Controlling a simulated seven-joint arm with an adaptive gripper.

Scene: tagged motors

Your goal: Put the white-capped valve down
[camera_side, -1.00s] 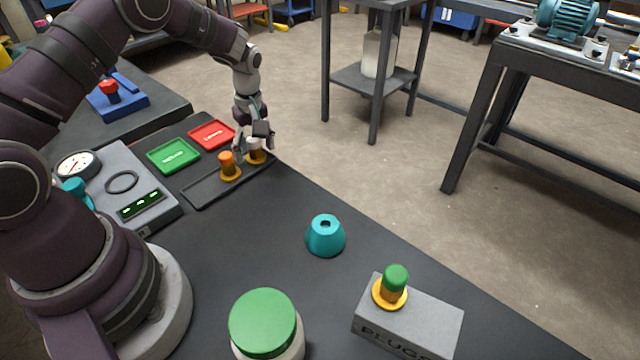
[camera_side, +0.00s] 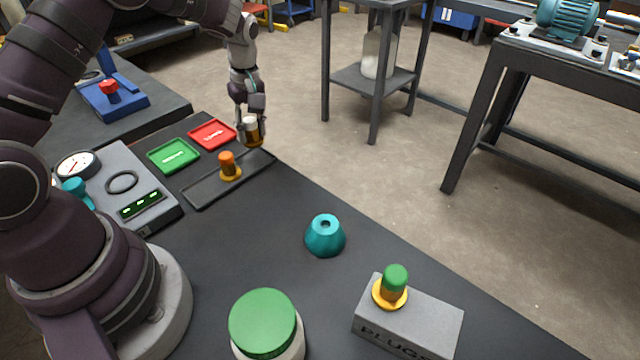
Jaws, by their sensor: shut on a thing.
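The white-capped valve (camera_side: 251,131) has a pale cap, a brown-orange body and a yellow-orange base flange. My gripper (camera_side: 249,128) is shut on it and holds it upright, raised above the far end of the dark shallow tray (camera_side: 204,196). The fingers hide part of the cap and body. An orange-capped valve (camera_side: 229,166) stands upright in the tray, just left of and below the held valve in the picture. A green-capped valve (camera_side: 393,287) stands on the grey block marked "PLUGS" (camera_side: 427,325).
A green tray (camera_side: 173,155) and a red tray (camera_side: 212,134) lie left of my gripper, both without parts. A grey gauge panel (camera_side: 125,185) sits beside them. A teal cone (camera_side: 325,237) and a green-lidded jar (camera_side: 264,325) stand nearer. The dark table between is clear.

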